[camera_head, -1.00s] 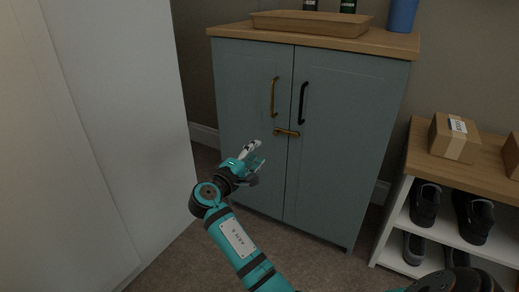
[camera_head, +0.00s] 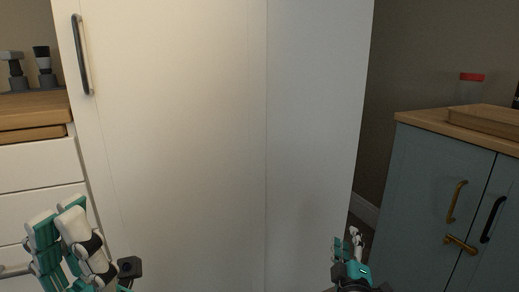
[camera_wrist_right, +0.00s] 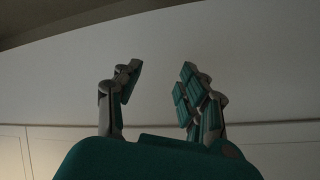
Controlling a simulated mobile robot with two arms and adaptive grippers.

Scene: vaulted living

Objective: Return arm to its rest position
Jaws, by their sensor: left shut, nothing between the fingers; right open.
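My left gripper (camera_head: 62,228) is at the lower left of the head view, shut and empty, in front of the white drawers. My right gripper (camera_head: 347,246) is low and right of the middle, in front of the gap between the white wardrobe and the blue-grey cabinet. In the right wrist view its fingers (camera_wrist_right: 153,88) stand apart with nothing between them, facing a plain pale surface. Most of both arms is out of the head view.
The tall white wardrobe (camera_head: 190,130) fills the middle, its dark handle (camera_head: 81,55) at upper left. The blue-grey cabinet (camera_head: 425,185) stands at right, doors shut, with a tray (camera_head: 485,121) on top. White drawers (camera_head: 38,166) with a wooden top are at left.

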